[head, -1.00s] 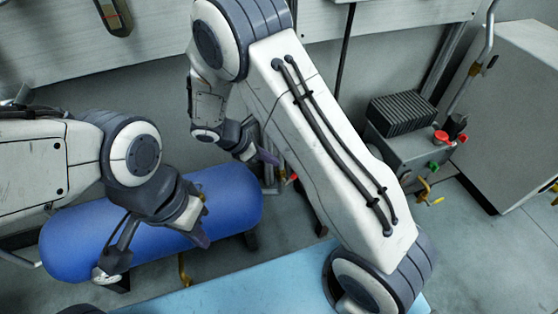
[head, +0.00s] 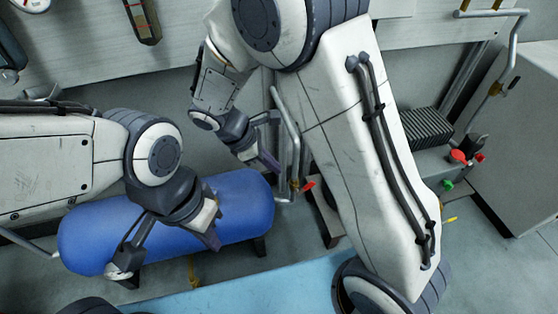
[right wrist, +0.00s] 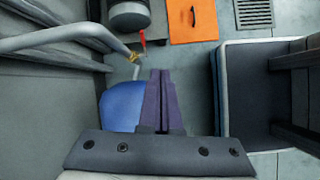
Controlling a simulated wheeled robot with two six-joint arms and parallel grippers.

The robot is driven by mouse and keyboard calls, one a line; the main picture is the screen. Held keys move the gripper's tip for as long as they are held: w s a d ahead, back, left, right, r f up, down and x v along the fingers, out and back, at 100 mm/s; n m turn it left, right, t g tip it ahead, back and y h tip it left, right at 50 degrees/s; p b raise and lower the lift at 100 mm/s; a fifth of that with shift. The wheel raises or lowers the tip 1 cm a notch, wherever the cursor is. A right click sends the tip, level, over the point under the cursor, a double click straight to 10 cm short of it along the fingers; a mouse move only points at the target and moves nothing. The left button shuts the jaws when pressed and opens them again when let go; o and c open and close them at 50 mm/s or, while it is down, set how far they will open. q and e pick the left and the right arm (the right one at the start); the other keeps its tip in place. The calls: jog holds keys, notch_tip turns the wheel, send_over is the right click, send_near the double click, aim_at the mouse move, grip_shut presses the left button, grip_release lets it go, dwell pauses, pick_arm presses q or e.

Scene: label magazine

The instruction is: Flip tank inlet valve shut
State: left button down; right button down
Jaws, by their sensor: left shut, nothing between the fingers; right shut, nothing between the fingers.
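The blue tank (head: 240,200) lies behind my left gripper. At its right end a grey pipe (head: 290,125) comes down to a small brass valve (head: 295,185) with a red lever (head: 308,186). In the right wrist view the red lever (right wrist: 142,40) stands beyond the fingertips, slightly left, and the blue tank (right wrist: 121,105) is left of the fingers. My right gripper (head: 270,162) is shut and empty, up and left of the lever, apart from it in the picture. My left gripper (head: 212,241) is shut and empty in front of the tank.
A grey unit (head: 440,160) with a finned top and red and green knobs stands behind my right arm. A grey cabinet (head: 515,150) is at the far right. A light blue surface (head: 270,290) lies in front. The right wrist view also shows an orange panel (right wrist: 193,20).

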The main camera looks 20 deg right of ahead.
jog(key=s+a+r+m+y, duration=0.2)
jog(key=s+r+m+y, duration=0.1)
jog(key=s, duration=0.6)
jog(key=s+a+r+m+y, duration=0.3)
jog(key=s+r+m+y, duration=0.1)
jog(key=s, duration=0.6)
notch_tip(320, 180, up, 2)
jog(key=shift+s+a+m, duration=0.3)
jog(key=shift+a+m, duration=0.05)
jog(key=shift+m, duration=0.45)
